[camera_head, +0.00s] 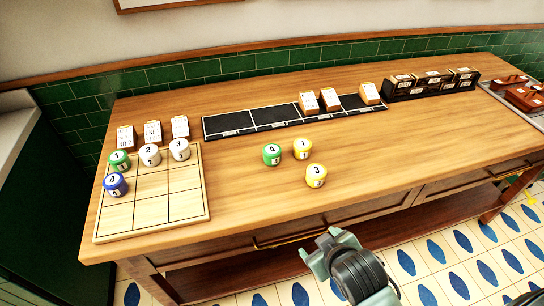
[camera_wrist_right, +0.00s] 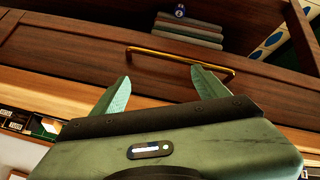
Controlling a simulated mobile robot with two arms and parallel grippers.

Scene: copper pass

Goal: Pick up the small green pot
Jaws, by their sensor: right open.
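Two green pots with white numbered lids show in the head view. One green pot, marked 4 (camera_head: 271,155), stands on the bare middle of the wooden counter. The other green pot, marked 1 (camera_head: 119,161), stands on the gridded board at left. My right gripper (camera_head: 318,245) is in front of the counter's front edge, nearer to me than the pots and apart from them. In the right wrist view its two fingers (camera_wrist_right: 160,82) are spread with nothing between them, facing a brass drawer handle (camera_wrist_right: 180,58). No green pot is recognisable in that view. My left gripper is out of view.
Two yellow pots (camera_head: 302,149) (camera_head: 316,176) stand right of the middle green pot. The gridded board (camera_head: 186,209) also holds white pots (camera_head: 150,155) and a blue pot (camera_head: 115,185). A black tray (camera_head: 240,121) and card blocks (camera_head: 308,103) lie behind. The front right counter is clear.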

